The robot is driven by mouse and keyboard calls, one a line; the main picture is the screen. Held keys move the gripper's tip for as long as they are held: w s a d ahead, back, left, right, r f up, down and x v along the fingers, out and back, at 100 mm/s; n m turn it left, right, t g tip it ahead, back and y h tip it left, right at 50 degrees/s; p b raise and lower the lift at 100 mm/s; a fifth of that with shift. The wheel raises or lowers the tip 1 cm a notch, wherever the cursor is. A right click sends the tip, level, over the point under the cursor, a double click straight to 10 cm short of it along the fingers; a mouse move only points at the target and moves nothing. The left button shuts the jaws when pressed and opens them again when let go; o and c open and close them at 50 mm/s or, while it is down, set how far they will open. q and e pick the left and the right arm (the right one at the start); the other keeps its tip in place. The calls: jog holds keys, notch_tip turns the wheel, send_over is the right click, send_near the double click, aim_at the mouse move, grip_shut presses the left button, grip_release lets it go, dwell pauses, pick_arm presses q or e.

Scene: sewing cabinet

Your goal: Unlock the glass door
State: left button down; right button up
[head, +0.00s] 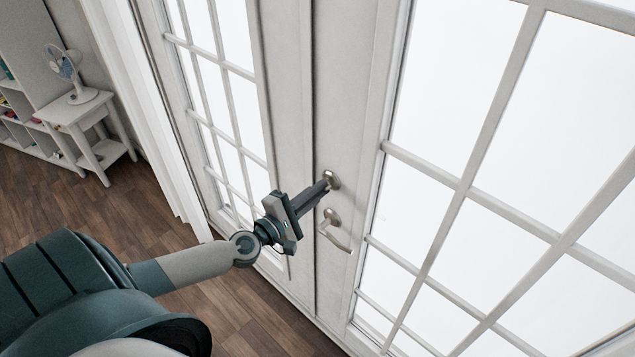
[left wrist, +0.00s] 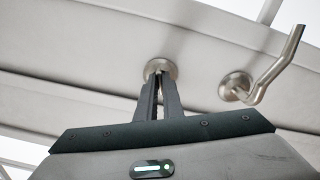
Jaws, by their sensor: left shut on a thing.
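The glass door (head: 349,110) has a white frame with many panes and looks closed against the neighbouring door leaf. A round metal lock (head: 332,180) sits on its stile, above a lever handle (head: 335,232). My left gripper (head: 326,184) reaches the lock from the left. In the left wrist view its fingertips (left wrist: 158,76) are closed together at the middle of the lock's round plate (left wrist: 161,66), shut on the lock's small turn piece, which the fingers mostly hide. The lever handle (left wrist: 262,85) is to the right there, apart from the fingers. My right gripper is not in view.
A second paned door leaf (head: 284,120) is left of the lock, with a white curtain (head: 150,110) beside it. A small white table (head: 78,110) with a fan (head: 72,75) stands far left near shelves. The wooden floor (head: 140,205) between is clear.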

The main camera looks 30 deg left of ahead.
pick_arm(q)
jog(key=shift+m+p, duration=0.35)
jog(key=shift+m, duration=1.45)
jog(key=shift+f, duration=0.1)
jog(key=c, duration=1.9)
grip_release()
jog(key=shift+s, duration=0.1)
jog(key=s+a+b, duration=0.2)
jog(key=s+b, duration=0.4)
jog(key=s, duration=1.1)
jog(key=shift+a+b, duration=0.25)
jog(key=shift+b, duration=0.05)
